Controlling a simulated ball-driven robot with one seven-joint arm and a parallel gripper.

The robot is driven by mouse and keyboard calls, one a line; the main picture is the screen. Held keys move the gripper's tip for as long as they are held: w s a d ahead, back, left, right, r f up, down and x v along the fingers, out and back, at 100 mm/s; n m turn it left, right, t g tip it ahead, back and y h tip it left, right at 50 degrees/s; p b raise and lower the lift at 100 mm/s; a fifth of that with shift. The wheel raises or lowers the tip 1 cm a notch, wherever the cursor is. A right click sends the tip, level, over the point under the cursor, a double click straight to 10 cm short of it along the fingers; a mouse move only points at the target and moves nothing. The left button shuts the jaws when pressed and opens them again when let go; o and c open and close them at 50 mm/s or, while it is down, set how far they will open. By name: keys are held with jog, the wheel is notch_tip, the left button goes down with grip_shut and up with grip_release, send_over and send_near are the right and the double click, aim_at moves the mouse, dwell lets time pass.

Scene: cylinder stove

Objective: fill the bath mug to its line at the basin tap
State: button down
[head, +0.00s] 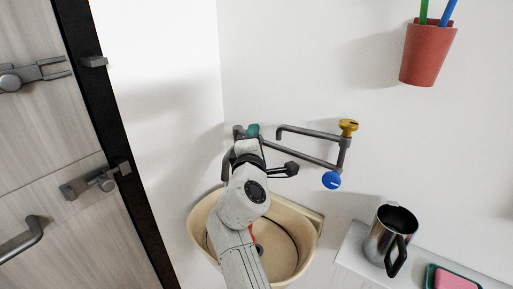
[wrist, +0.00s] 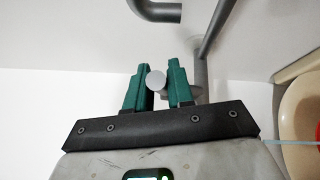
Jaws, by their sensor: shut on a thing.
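The basin tap (head: 318,160) is grey pipework on the wall, with a yellow knob (head: 348,127) and a blue knob (head: 332,180). A shorter pipe with a bent end lies above a longer one. My gripper (head: 252,131) is at the left end of the longer pipe, over the basin's back left. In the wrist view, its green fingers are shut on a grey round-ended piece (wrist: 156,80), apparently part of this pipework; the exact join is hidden. The steel bath mug (head: 378,243) stands upright on the right ledge, dark handle toward the front. Its line and contents cannot be made out.
The cream basin (head: 203,212) lies below my arm, which hides part of it. A pink item on a green dish (head: 430,276) sits right of the mug. A red cup (head: 424,55) with brushes hangs high on the wall. A wooden door with a dark frame stands left.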

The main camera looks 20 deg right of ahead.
jog(key=shift+f, duration=0.1)
dwell(0.3)
jog(key=c, duration=1.1)
grip_release()
jog(key=shift+s+a, duration=0.1)
jog(key=shift+s, duration=0.05)
jog(key=b+v, duration=0.1)
jog(key=v, duration=0.9)
jog(key=shift+s+a, duration=0.2)
jog(key=shift+a, duration=0.05)
